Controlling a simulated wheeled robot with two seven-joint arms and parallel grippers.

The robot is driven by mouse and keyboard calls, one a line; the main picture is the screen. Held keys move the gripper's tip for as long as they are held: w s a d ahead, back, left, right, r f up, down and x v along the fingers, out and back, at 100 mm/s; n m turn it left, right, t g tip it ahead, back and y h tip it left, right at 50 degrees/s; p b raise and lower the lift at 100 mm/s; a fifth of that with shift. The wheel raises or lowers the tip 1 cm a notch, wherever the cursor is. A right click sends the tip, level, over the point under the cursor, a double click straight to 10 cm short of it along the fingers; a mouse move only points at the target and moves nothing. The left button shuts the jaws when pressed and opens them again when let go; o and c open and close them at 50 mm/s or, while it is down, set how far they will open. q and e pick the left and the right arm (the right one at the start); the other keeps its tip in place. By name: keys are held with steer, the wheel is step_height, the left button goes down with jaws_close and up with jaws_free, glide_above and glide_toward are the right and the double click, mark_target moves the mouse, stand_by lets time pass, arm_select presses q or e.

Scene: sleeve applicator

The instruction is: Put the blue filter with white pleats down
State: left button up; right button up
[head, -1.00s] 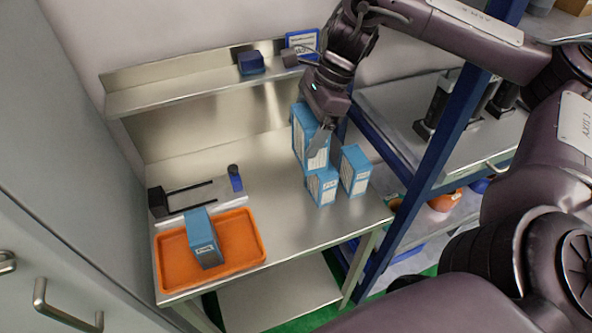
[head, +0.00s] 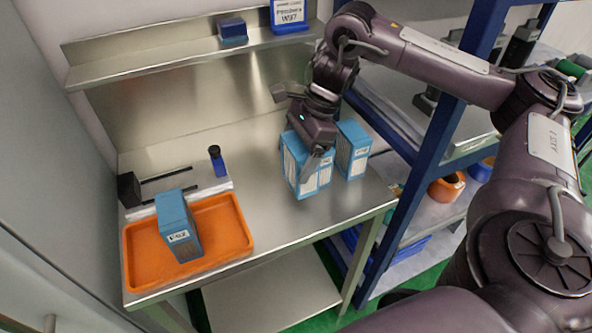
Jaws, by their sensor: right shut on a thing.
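My right gripper (head: 318,158) is shut on a blue filter with white pleats (head: 294,163), which is upright and low over the steel table. Its lower end overlaps in the picture with another blue filter (head: 325,178), and I cannot tell whether it touches that filter or the table. A third blue filter (head: 353,150) stands upright just to the right. Another blue filter (head: 176,222) sits in the orange tray (head: 237,226) at the left. My left gripper is out of view.
A fixture with dark rails (head: 167,175) and a small blue-and-black item (head: 217,161) lie behind the tray. A wall shelf (head: 150,60) holds a blue box (head: 232,29) and a sign (head: 289,14). The blue rack (head: 415,165) borders the table's right. The table middle is bare.

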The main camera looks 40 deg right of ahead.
mark_target(289, 182)
steer(key=shift+f+b, duration=0.55)
steer(key=shift+f, duration=1.2)
steer(key=shift+f, duration=0.1)
steer(key=o, duration=1)
steer(key=shift+c, duration=0.2)
